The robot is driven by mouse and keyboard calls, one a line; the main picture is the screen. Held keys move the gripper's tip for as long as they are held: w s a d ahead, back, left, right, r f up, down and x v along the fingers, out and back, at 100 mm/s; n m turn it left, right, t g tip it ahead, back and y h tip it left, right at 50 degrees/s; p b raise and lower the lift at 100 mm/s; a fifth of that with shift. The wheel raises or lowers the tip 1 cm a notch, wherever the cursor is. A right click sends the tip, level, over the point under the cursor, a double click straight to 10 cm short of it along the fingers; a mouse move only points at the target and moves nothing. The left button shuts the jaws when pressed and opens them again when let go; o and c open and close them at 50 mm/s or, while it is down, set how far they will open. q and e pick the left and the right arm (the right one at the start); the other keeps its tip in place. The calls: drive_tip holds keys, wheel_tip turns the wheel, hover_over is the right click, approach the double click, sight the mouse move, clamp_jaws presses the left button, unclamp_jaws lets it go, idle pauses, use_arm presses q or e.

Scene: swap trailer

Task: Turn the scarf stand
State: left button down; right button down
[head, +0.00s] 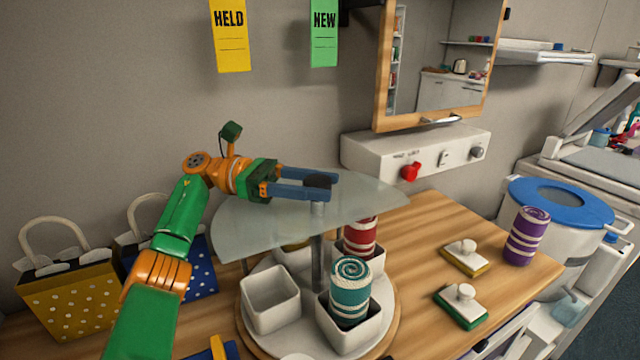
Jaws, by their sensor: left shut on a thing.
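The scarf stand has a round white turntable (381,322) on a wooden base, a grey centre post (317,250) and a dark knob (317,181) on top. A clear part-round glass cover (365,200) hides part of the stand. White square bins stand on the turntable. The front right bin holds a teal rolled scarf (350,292), and a bin behind it holds a red one (360,237). The left bin (270,300) looks empty. My left gripper (318,184) comes in from the left above the glass, with its blue fingers shut on the knob. My right gripper is out of view.
A purple rolled scarf (527,236), a yellow-edged block (466,257) and a green-edged block (462,305) stand on the wooden counter at right. Spotted yellow (70,300) and blue (203,275) bags are at left. A mirror (448,60) and a switch box (385,160) are behind.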

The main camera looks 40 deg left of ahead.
use_arm(q)
drive_tip(key=shift+f, duration=0.25)
drive_tip(key=shift+c, duration=1.1)
unclamp_jaws()
drive_tip(key=shift+d+r, duration=0.1)
drive_tip(key=shift+r, duration=0.05)
drive_tip(key=shift+r, duration=0.35)
drive_tip(key=shift+r+p, duration=0.35)
drive_tip(key=shift+r, duration=0.5)
drive_tip(key=s+d+r+b, duration=0.4)
drive_tip(key=s+d+r, duration=0.3)
drive_tip(key=s+r, duration=0.3)
drive_tip(key=shift+s+d+r, duration=0.3)
drive_tip(key=shift+s+d, duration=0.05)
drive_tip(key=shift+s, duration=0.5)
